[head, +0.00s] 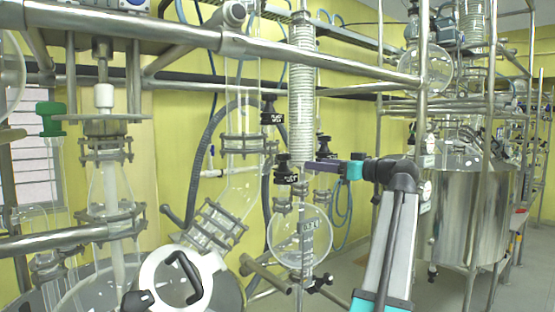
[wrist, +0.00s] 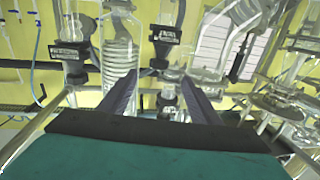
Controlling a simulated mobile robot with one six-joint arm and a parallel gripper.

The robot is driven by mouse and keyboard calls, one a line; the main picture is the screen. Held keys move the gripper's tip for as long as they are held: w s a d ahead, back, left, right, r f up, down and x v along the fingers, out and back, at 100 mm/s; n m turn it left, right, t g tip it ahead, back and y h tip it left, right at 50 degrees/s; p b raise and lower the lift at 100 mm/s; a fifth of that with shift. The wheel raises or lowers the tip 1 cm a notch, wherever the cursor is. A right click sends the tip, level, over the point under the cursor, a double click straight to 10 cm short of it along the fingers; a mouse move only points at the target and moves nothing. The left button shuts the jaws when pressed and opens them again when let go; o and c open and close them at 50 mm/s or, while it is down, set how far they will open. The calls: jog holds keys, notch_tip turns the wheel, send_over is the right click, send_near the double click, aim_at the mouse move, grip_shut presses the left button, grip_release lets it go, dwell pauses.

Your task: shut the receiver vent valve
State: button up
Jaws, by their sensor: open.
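My gripper (head: 308,167) reaches in from the right in the head view. Its jaws are open and point left, close to a black valve knob with a label (head: 283,167) above the round glass receiver (head: 300,236). In the wrist view, my gripper (wrist: 160,77) has its two dark fingers apart, with glass and dark fittings visible between and beyond them. Two labelled black valves show there, a left one (wrist: 70,51) and a middle one (wrist: 165,35). The labels are too small to read, so I cannot tell which is the receiver vent valve. I see no contact with a knob.
A coiled glass condenser (head: 302,90) stands above the receiver. Another labelled black valve (head: 270,112) sits higher to its left. A steel rail (head: 320,62) crosses above my arm. A large steel vessel (head: 470,215) stands at the right.

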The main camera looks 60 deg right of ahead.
aim_at(289, 159)
jog(key=shift+r, duration=0.3)
jog(key=shift+w, duration=0.2)
jog(key=w+p, duration=0.1)
jog(key=w, duration=0.3)
jog(key=w+d+p, duration=0.1)
jog(key=w+p, duration=0.1)
jog(key=w, duration=0.2)
jog(key=w+d+p, duration=0.1)
jog(key=w, duration=0.3)
jog(key=shift+p, duration=0.4)
jog(key=shift+w+d, duration=0.15)
jog(key=shift+w, duration=0.45)
jog(key=c, duration=1.1)
jog(key=shift+o, duration=0.2)
